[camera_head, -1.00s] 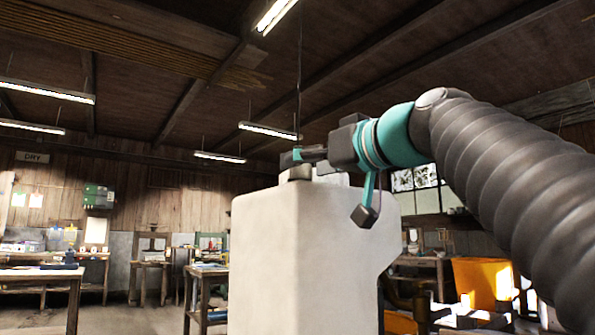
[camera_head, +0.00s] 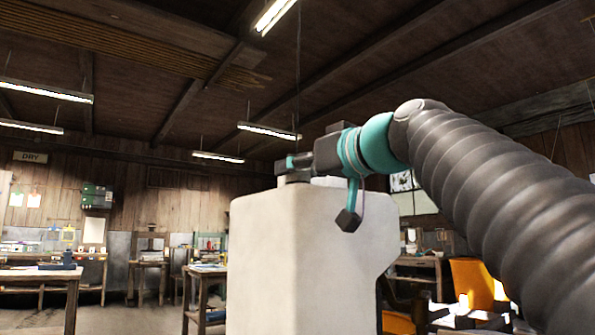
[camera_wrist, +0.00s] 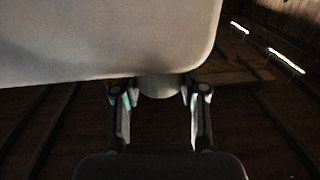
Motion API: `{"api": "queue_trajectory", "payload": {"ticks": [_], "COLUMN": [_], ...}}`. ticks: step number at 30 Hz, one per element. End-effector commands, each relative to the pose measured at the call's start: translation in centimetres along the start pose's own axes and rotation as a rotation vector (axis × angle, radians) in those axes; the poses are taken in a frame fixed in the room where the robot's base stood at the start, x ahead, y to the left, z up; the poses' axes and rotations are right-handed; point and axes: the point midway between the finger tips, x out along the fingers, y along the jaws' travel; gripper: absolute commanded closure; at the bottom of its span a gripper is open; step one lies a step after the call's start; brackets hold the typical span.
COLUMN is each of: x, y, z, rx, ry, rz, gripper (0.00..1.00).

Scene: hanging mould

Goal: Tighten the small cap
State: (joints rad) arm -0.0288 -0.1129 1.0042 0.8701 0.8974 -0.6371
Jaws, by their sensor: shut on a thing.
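The large off-white mould (camera_head: 300,260) fills the middle of the head view. It also shows across the upper left of the wrist view (camera_wrist: 100,40). The small cap (camera_head: 293,178) is a short grey piece at the mould's top, partly hidden by my gripper. My gripper (camera_head: 292,163) reaches in from the right over the mould's top. In the wrist view its two fingers (camera_wrist: 160,100) stand on either side of the cap, shut on it.
Wooden work tables (camera_head: 205,290) stand behind at the left. An orange bin (camera_head: 472,280) is behind at the right. Lit tubes (camera_head: 268,131) hang from the ceiling, with open air around the mould's top.

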Motion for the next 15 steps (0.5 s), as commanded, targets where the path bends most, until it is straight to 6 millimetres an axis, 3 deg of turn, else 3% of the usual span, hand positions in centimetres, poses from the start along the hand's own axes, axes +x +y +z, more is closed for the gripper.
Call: {"api": "queue_trajectory", "payload": {"ticks": [15], "x": [-0.01], "y": [-0.24], "z": [-0.27], "rx": [-0.001], "ry": [0.001], "rz": [0.133], "gripper": [0.93]}}
